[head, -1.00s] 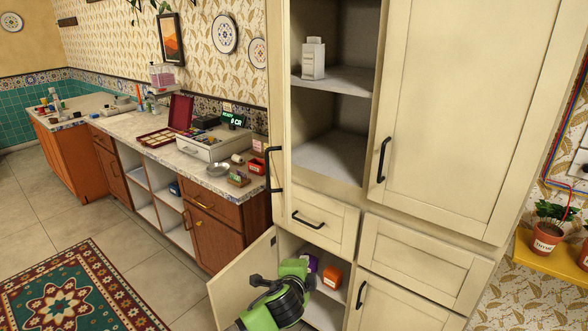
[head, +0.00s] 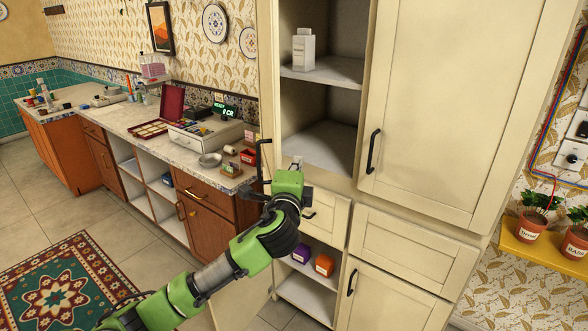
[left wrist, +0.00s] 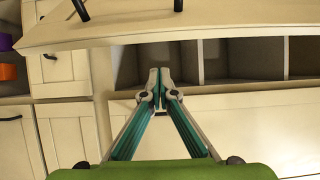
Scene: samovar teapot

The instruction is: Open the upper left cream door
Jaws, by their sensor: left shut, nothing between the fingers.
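The upper left cream door (head: 268,80) stands swung open, seen nearly edge-on at the left of the tall cabinet, with its black handle (head: 263,160) on its left side. In the left wrist view, the door (left wrist: 210,22) spans the top with its handle posts (left wrist: 80,9). My left gripper (head: 297,162) is raised in front of the lower part of the open upper compartment, just right of the door. Its fingertips (left wrist: 159,75) are together and empty, below the door's edge in the wrist view. I cannot tell whether they touch the door. My right gripper is not in view.
A white bottle (head: 303,50) stands on the open compartment's shelf. Below are a closed drawer (head: 325,220) and an open lower compartment with a purple box (head: 301,253) and an orange box (head: 324,265). The upper right door (head: 430,100) is closed. A counter (head: 130,118) stands left.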

